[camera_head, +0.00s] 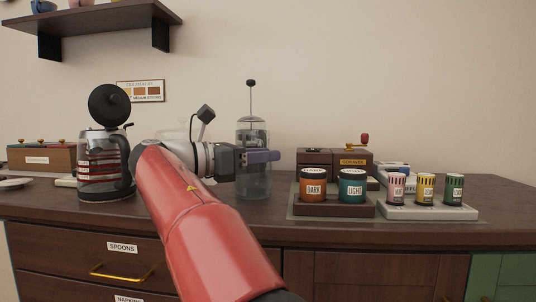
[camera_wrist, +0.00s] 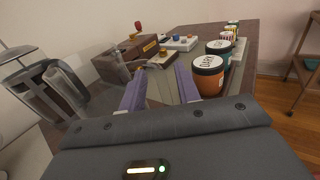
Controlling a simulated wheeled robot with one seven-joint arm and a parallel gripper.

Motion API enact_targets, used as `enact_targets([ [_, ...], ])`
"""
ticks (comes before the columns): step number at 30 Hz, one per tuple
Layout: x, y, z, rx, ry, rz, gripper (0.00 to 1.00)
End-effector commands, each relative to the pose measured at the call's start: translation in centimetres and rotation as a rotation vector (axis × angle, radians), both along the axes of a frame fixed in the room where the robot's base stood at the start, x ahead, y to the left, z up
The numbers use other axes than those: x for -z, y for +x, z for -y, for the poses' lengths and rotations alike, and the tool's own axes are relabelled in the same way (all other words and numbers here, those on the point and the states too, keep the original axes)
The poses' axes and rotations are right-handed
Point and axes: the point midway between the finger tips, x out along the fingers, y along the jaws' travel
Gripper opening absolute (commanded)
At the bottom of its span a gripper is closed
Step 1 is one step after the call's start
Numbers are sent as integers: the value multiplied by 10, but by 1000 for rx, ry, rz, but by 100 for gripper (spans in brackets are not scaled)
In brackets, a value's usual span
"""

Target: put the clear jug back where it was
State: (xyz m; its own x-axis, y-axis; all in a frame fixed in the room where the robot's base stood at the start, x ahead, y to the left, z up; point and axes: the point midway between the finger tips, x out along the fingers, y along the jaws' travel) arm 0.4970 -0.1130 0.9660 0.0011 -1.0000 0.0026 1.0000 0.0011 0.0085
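A glass kettle (camera_head: 98,160) with a round dark lid stands left of my arm. Dark and light canisters (camera_head: 313,186) stand on a mat to the right, before a wooden grinder box (camera_head: 318,160). Several small tins (camera_head: 426,188) stand on a pale tray. A shelf (camera_head: 100,17) hangs upper left.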

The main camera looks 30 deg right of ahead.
Motion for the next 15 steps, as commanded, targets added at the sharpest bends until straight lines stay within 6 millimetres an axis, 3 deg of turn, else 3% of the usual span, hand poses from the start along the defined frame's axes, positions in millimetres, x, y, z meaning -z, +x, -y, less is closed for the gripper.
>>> enact_targets([
  [9, -2, 1, -70, -4, 0, -2, 32],
  [15, -1, 0, -97, -2, -1, -1, 32],
])
